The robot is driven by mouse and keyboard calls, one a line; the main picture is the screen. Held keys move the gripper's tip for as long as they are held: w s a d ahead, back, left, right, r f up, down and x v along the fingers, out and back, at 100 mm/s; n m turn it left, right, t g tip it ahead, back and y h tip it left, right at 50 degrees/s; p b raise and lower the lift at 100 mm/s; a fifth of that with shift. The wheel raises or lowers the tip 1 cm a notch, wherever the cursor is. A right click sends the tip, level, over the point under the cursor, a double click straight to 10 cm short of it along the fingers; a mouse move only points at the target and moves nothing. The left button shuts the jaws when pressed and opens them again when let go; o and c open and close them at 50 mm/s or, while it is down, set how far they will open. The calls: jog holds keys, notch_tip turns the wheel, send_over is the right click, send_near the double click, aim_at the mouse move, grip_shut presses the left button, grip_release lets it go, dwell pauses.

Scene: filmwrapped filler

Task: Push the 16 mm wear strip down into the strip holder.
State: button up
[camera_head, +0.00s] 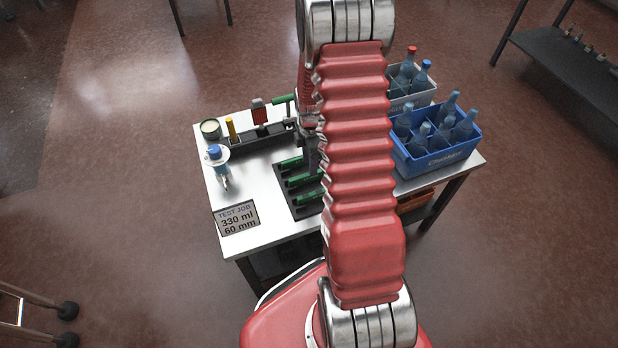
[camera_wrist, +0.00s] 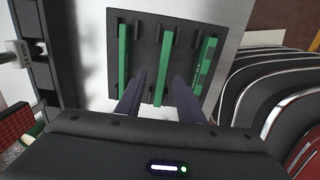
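Three green strips lie side by side on a black board (camera_head: 286,203): left (camera_wrist: 124,55), middle (camera_wrist: 160,65) and right (camera_wrist: 204,66) in the wrist view. Their markings are too small to read, so I cannot tell which is the 16 mm wear strip. My gripper (camera_wrist: 159,78) is open, its two dark fingers apart, with the middle strip showing between them. I cannot tell how far above the board they are. A dark rail (camera_head: 262,142) runs along the table's back; I cannot tell whether it is the strip holder. My arm hides much of the table in the head view.
A blue crate (camera_head: 437,158) and a grey crate (camera_head: 420,99) of bottles stand at the right. A sign (camera_head: 236,217) reading 330 ml, 60 mm, a blue-capped device (camera_head: 216,155) and a round tin (camera_head: 210,128) are at the left. Bare white tabletop (camera_head: 255,185) lies left of the board.

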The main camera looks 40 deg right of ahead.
aim_at(310, 177)
jog(key=shift+f, duration=0.6)
jog(key=shift+s+a+f, duration=0.15)
jog(key=shift+f, duration=2.45)
jog(key=shift+c, duration=0.6)
grip_shut()
